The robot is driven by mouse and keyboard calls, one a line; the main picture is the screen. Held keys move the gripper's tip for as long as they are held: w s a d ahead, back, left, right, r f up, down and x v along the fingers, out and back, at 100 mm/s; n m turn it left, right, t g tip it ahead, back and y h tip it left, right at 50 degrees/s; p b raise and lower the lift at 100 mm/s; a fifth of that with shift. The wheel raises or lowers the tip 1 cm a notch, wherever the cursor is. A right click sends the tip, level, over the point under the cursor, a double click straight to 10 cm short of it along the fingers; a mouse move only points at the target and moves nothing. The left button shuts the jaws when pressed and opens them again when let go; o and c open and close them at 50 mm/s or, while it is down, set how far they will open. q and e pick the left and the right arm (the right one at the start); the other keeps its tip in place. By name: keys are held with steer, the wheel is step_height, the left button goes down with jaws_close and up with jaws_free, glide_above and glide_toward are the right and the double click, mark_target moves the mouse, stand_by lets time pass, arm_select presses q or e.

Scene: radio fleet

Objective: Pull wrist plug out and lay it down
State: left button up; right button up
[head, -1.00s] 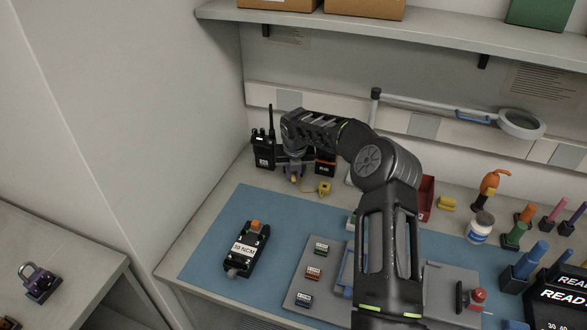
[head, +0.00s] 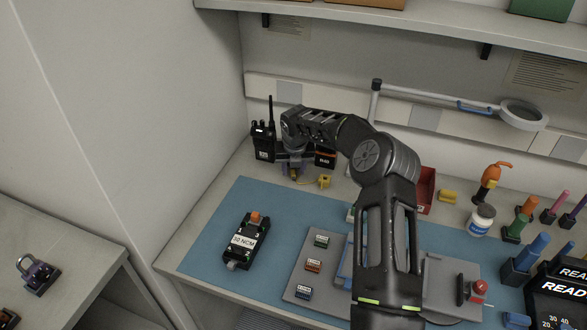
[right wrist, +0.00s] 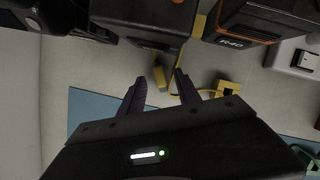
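My right gripper (head: 292,172) points down at the back left of the bench, beside the radio. In the right wrist view its two dark fingers (right wrist: 160,88) are spread apart. A small yellow plug-like piece (right wrist: 160,77) shows in the gap near the fingertips, and neither finger visibly touches it. A yellow block (right wrist: 228,88) with a thin yellow cord sits just right of the fingers; it also shows in the head view (head: 325,181). I cannot tell which yellow piece is the wrist plug. My left gripper is out of view.
A black radio (head: 263,143) stands left of the gripper, and a dark box marked R40 (right wrist: 245,22) stands close on its right. A black 20 NCM device (head: 246,240) lies on the blue mat (head: 208,240). Bare mat lies around that device.

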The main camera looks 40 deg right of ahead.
steer(key=b+v, duration=0.1)
steer(key=v, duration=0.6)
steer(key=shift+r+b, duration=0.3)
steer(key=shift+r, duration=0.1)
steer(key=shift+s+a, duration=0.1)
steer(key=shift+s, duration=0.05)
stand_by(0.6)
